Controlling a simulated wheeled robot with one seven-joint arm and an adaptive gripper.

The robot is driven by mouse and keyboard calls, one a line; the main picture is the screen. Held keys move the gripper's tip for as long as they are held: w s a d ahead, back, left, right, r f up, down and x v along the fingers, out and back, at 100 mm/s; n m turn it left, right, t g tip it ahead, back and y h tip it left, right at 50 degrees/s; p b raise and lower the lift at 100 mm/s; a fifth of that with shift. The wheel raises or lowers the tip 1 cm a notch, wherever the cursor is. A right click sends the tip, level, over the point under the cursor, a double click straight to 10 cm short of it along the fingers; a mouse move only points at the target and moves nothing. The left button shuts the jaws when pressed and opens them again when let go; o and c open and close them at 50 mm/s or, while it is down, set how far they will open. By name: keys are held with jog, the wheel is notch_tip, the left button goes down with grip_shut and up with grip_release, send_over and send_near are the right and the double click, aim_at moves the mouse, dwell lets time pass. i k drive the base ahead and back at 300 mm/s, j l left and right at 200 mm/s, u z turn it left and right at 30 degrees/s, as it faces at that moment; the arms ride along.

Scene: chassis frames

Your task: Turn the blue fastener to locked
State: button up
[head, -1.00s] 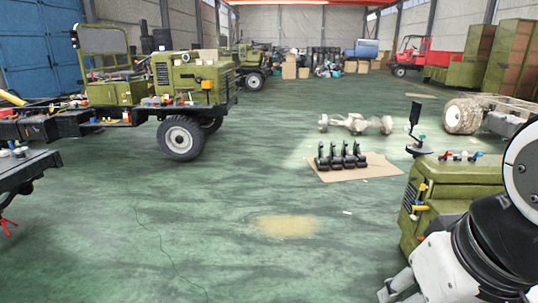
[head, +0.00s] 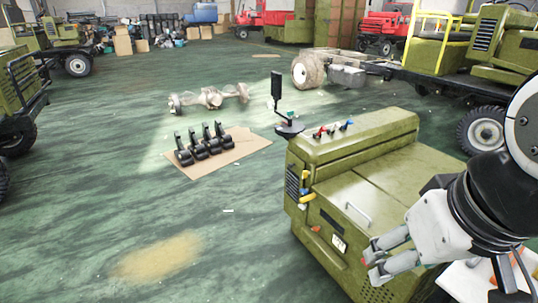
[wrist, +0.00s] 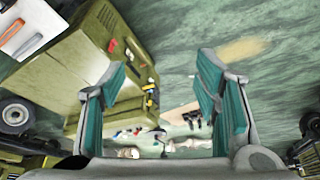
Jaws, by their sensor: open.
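A small blue handle (head: 346,124), which looks like the blue fastener, is on top of the green vehicle body (head: 350,150), at the right end of a row with a white and a red one. Its turned position is too small to tell. My gripper (head: 370,263) is open and empty, to the right of and nearer than that row, and apart from it. In the wrist view, my gripper's teal-padded fingers (wrist: 162,68) are spread wide; small coloured parts on the green body (wrist: 75,65) show beyond and between them.
Black pedals (head: 202,145) sit on cardboard (head: 240,145). The green floor at left is mostly clear.

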aim_at(304, 191)
jog(key=i+j+z, duration=0.3)
jog(key=i, duration=0.3)
jog(key=i+j+z, duration=0.25)
jog(key=i, duration=0.35)
jog(key=i+j+z, duration=0.3)
jog(key=i+j, duration=0.2)
jog(key=i, duration=0.05)
